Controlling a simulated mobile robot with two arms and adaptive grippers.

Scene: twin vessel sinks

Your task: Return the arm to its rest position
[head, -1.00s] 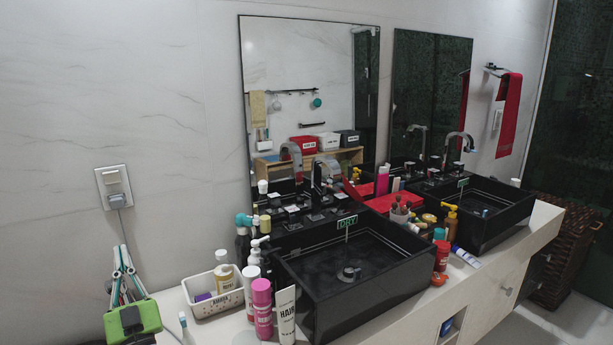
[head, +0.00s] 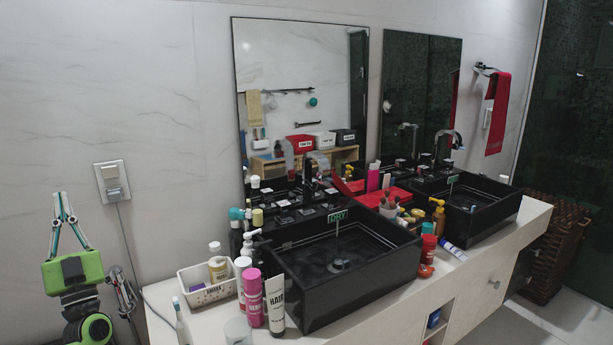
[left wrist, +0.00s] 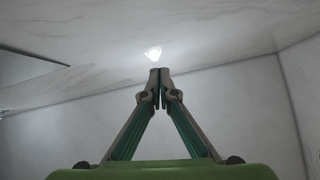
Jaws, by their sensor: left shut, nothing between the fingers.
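My left gripper (head: 61,196) is at the far left of the head view, pointing up in front of the white wall. Its green body sits below the fingers, and the fingertips meet at the top. It is shut and empty, left of the counter and clear of everything on it. In the left wrist view the shut fingertips (left wrist: 159,73) touch each other, with a ceiling and a bright lamp beyond. My right gripper is not in view.
The white counter (head: 385,318) holds a near black sink (head: 300,300) and a far black sink (head: 490,225). A white basket (head: 205,294), a pink bottle (head: 252,298) and a white tube (head: 274,305) crowd its left end. An outlet (head: 112,182) with a cord is on the wall.

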